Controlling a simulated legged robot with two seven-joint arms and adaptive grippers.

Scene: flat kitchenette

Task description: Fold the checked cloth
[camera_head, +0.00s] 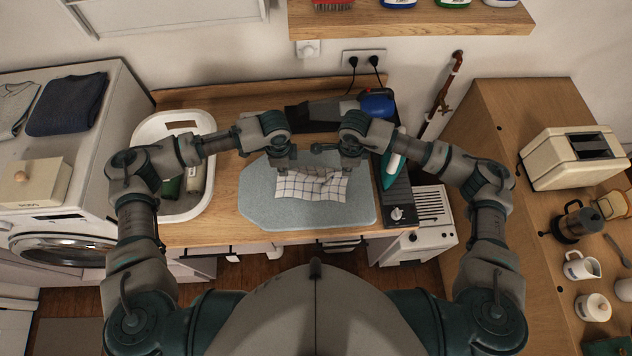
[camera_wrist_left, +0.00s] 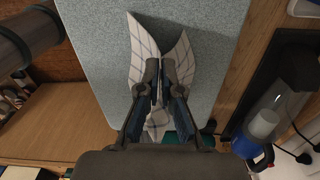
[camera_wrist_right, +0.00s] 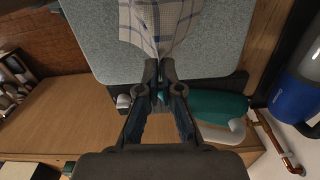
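The checked cloth (camera_head: 311,187), white with dark grid lines, lies on the grey ironing mat (camera_head: 262,208), with its far edge drawn up. My left gripper (camera_head: 284,170) is at the cloth's far left corner. In the left wrist view its fingers (camera_wrist_left: 160,70) are shut on the cloth, which flares out on both sides (camera_wrist_left: 143,40). My right gripper (camera_head: 349,171) is at the far right corner. In the right wrist view its fingers (camera_wrist_right: 159,68) are close together on the cloth's narrowed end (camera_wrist_right: 158,38). The fingertips partly hide the pinched cloth.
A teal iron (camera_head: 391,170) stands just right of the mat, by a dark panel with a knob. A blue-capped container (camera_head: 377,105) is behind my right gripper. A white basin (camera_head: 207,196) holding bottles is at left. The mat's front part is clear.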

